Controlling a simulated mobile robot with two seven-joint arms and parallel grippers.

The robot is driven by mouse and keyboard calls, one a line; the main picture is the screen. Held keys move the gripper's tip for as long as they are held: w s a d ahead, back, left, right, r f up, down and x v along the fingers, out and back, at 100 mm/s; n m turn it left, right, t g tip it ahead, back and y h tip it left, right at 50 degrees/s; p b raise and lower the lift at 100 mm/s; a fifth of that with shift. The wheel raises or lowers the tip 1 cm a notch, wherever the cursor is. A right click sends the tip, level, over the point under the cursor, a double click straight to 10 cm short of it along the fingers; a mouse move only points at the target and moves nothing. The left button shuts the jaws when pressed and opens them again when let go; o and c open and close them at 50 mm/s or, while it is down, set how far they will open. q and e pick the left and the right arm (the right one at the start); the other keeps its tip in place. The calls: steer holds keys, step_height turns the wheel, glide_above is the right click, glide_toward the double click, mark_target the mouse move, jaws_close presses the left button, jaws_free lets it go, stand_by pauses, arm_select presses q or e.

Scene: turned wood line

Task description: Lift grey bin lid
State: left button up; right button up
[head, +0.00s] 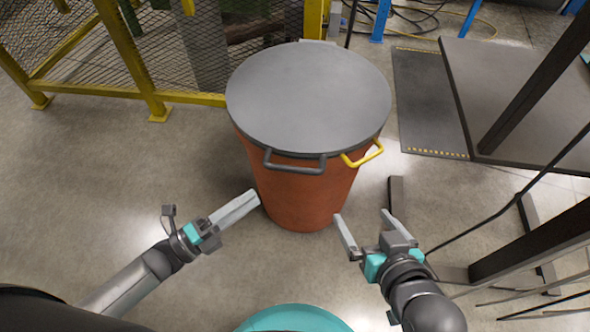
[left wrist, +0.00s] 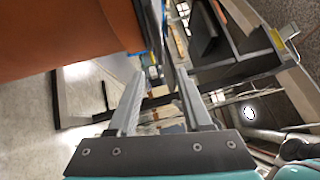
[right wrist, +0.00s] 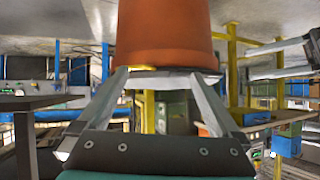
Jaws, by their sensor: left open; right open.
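The grey round lid (head: 308,98) lies flat on top of an orange-red bin (head: 300,195) in the head view. A dark grey handle (head: 296,168) and a yellow handle (head: 364,155) stick out at the front, just below the lid's rim. My left gripper (head: 250,198) is open and empty, low at the bin's left front. My right gripper (head: 365,217) is open and empty at the bin's right front, below the yellow handle. The bin's wall also shows in the left wrist view (left wrist: 60,35) and between the fingers in the right wrist view (right wrist: 165,32).
A yellow-framed mesh fence (head: 130,60) stands close behind the bin at left. A dark mat (head: 428,100) and a grey table or platform (head: 500,95) with dark posts are at right. The floor (head: 80,185) at front left is clear.

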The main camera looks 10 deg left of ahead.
mark_target(295, 167)
arm_select(q)
steer(key=shift+b+x, duration=1.45)
steer(key=shift+x, duration=4.85)
arm_select(e)
steer(key=shift+s+a+r+m+t+y, duration=0.15)
steer(key=shift+a+r+t+y, duration=0.3)
steer(key=shift+a+t, duration=0.35)
steer(key=shift+s+a+r+m+t+y, duration=0.1)
steer(key=shift+a+r+t+y, duration=0.35)
steer(key=shift+t, duration=0.55)
steer(key=shift+s+a+r+m+t+y, duration=0.15)
steer(key=shift+a+r+t+y, duration=0.15)
steer(key=shift+a+r+t, duration=0.5)
steer(key=shift+d+f, duration=0.1)
steer(key=shift+f, duration=0.1)
arm_select(q)
steer(key=shift+a, duration=0.1)
jaws_close()
